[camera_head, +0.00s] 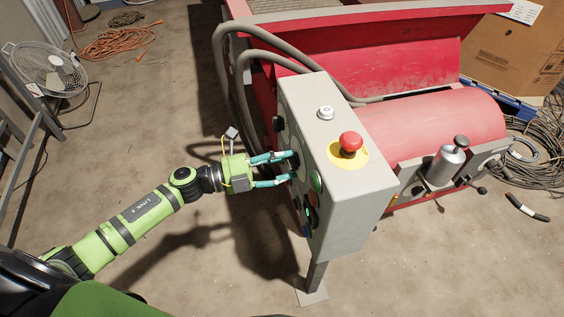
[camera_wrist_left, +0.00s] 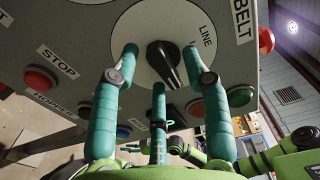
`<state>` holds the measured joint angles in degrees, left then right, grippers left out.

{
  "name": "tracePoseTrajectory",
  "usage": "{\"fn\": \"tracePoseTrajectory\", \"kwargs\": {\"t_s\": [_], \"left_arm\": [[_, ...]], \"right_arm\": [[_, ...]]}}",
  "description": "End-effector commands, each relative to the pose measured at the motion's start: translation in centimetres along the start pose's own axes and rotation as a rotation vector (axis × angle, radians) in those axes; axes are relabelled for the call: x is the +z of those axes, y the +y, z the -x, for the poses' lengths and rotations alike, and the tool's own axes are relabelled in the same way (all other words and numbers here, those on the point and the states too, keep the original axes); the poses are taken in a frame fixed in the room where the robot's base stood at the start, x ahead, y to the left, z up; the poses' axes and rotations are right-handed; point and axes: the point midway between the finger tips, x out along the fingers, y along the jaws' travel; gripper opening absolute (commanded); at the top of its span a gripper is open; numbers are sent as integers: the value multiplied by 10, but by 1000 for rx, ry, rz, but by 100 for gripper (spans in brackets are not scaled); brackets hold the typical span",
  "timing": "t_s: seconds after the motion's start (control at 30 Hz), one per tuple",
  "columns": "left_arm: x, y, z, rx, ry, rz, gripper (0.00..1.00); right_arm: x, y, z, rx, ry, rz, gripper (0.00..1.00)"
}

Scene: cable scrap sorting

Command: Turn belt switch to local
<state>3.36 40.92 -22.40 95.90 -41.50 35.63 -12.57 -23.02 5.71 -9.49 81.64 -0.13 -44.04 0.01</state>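The belt switch is a black knob (camera_wrist_left: 164,62) on a round white plate (camera_wrist_left: 138,25) marked LINE, with a BELT label (camera_wrist_left: 242,18) beside it. It is on the left face of the grey control box (camera_head: 350,205). My left gripper (camera_head: 294,167) is at that face. In the left wrist view its teal fingers (camera_wrist_left: 160,75) stand apart around the knob, with gaps showing; I cannot tell if any finger touches it. The knob's pointer end slants to lower right, near the right finger. The lettering behind that finger is partly hidden.
A red emergency button (camera_head: 350,142) and a white button (camera_head: 325,112) are on the box top. Red buttons (camera_wrist_left: 40,78) and a green button (camera_wrist_left: 240,95) sit near the knob. Thick grey hoses (camera_head: 222,85) and the red machine (camera_head: 420,70) stand behind.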

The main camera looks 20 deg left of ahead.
Motion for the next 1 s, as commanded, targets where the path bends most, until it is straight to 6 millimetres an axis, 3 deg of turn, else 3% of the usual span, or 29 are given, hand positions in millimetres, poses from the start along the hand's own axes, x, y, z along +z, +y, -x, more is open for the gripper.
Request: {"fn": "tracePoseTrajectory", "kwargs": {"t_s": [0.27,0.7,1.0], "left_arm": [[0,1,12,2,-1,3,47],[-1,1,99,4,0,3,47],[0,0,120,0,0,2,47]], "right_arm": [[2,-1,0,-2,-2,2,40],[1,0,0,-1,-1,1,40],[1,0,0,-1,-1,1,40]]}}
